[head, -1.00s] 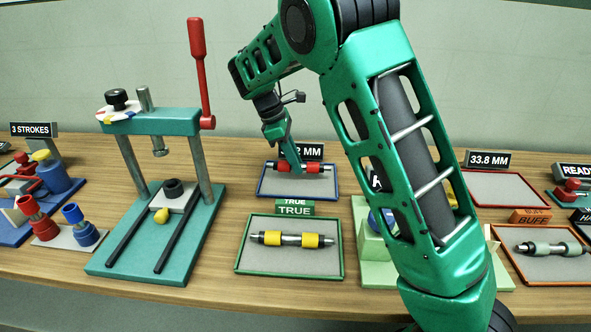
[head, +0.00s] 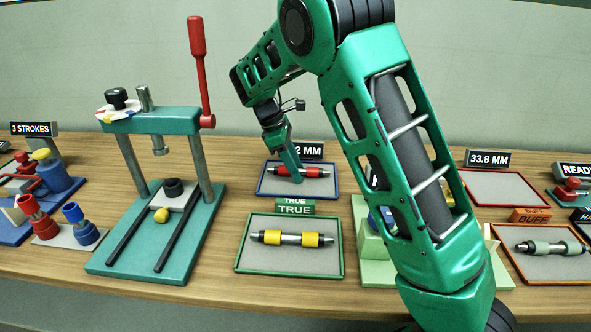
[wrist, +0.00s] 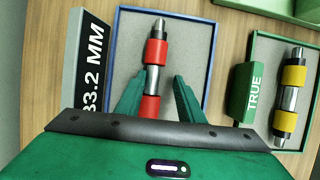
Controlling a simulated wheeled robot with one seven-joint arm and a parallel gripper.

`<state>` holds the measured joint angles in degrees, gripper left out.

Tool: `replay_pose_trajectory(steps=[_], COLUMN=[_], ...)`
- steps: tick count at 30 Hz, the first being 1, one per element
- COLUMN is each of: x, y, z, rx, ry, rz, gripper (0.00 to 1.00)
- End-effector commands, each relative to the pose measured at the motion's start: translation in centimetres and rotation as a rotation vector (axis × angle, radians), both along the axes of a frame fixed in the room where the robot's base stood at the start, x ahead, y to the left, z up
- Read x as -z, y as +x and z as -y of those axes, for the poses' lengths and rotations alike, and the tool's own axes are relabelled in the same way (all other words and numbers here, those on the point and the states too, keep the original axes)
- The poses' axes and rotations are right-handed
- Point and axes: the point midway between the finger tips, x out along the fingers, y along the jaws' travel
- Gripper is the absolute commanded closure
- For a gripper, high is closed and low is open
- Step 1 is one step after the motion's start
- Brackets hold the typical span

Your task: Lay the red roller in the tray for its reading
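The red roller (head: 318,172), a dark rod with two red sleeves, lies in the blue-rimmed tray (head: 260,192) behind the yellow roller's tray. In the wrist view the roller (wrist: 156,50) lies lengthwise on the grey floor of the tray (wrist: 205,80). My gripper (head: 299,180) is low over the roller's middle. In the wrist view my gripper (wrist: 160,76) is open, with one finger on each side of the roller and a gap at the right finger. Whether the left finger touches it, I cannot tell. The tray's sign reads 33.2 MM (wrist: 90,60).
A yellow roller (head: 290,239) lies in the green-rimmed TRUE tray (head: 290,272) in front. A teal press (head: 185,122) with a red lever stands left. The 33.8 MM tray (head: 495,185) at right looks empty. A grey-green roller (head: 553,248) lies in the BUFF tray.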

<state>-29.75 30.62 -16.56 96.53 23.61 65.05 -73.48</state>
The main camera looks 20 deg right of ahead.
Motion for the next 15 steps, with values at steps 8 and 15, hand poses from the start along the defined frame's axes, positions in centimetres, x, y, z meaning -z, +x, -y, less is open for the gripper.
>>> replay_pose_trajectory(steps=[8, 15], x=[-3.7, -6.3], y=[0.7, 1.1], z=[-1.5, -2.4], rx=[-0.002, 0.000], ry=[0.000, 0.000], rz=[0.004, 0.002], gripper=[0.65, 0.65])
